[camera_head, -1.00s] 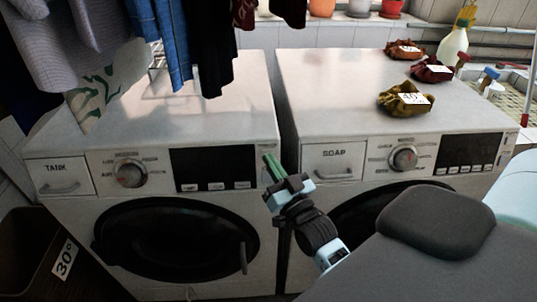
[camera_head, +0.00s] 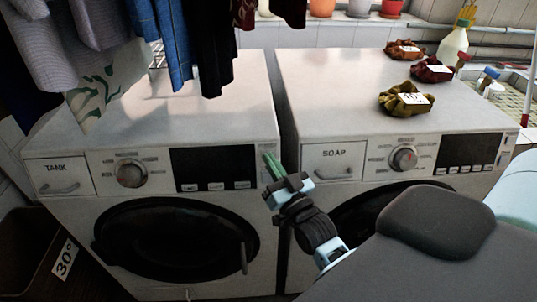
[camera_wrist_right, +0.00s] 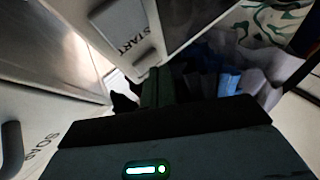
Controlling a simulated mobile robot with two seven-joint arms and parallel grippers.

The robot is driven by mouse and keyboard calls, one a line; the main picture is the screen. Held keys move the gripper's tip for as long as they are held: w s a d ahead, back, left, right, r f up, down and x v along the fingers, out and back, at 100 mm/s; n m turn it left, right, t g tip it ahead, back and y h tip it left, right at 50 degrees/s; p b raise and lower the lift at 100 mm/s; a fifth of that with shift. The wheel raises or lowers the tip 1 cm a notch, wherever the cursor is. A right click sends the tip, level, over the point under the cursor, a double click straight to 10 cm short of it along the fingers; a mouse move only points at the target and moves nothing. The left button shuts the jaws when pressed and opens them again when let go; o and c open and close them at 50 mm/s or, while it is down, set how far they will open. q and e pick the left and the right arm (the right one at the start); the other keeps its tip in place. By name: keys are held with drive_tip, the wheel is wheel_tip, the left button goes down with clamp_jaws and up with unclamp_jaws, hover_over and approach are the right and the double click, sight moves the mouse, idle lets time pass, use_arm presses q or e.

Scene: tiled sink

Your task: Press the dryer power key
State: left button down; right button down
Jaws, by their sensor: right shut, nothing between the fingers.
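The left machine, marked TANK (camera_head: 55,168), looks like the dryer. It has a dial (camera_head: 130,173), a dark display (camera_head: 212,163) with several small pale keys below, and a narrow key strip at the panel's right end. My right gripper (camera_head: 270,163) is shut and empty, its green fingertips just in front of that strip, hiding part of it. In the right wrist view, my gripper (camera_wrist_right: 157,88) points beside a grey START key (camera_wrist_right: 122,25). I cannot tell whether the tips touch the panel. No key clearly reads as power. My left gripper is out of view.
A second machine, marked SOAP (camera_head: 334,153), stands to the right across a narrow gap. Tagged cloth bundles (camera_head: 405,99) lie on it. Clothes (camera_head: 180,45) hang over the left machine. A dark basket marked 30° (camera_head: 64,258) stands at lower left.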

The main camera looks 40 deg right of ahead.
drive_tip(key=shift+w+d, duration=0.1)
drive_tip(key=shift+w, duration=0.1)
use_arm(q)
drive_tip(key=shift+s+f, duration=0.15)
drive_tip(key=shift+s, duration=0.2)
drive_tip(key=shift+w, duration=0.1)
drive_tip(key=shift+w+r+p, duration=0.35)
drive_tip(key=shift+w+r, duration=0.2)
use_arm(e)
drive_tip(key=shift+s+a+r, duration=0.1)
drive_tip(key=shift+s+a, duration=0.15)
drive_tip(key=shift+s, duration=0.15)
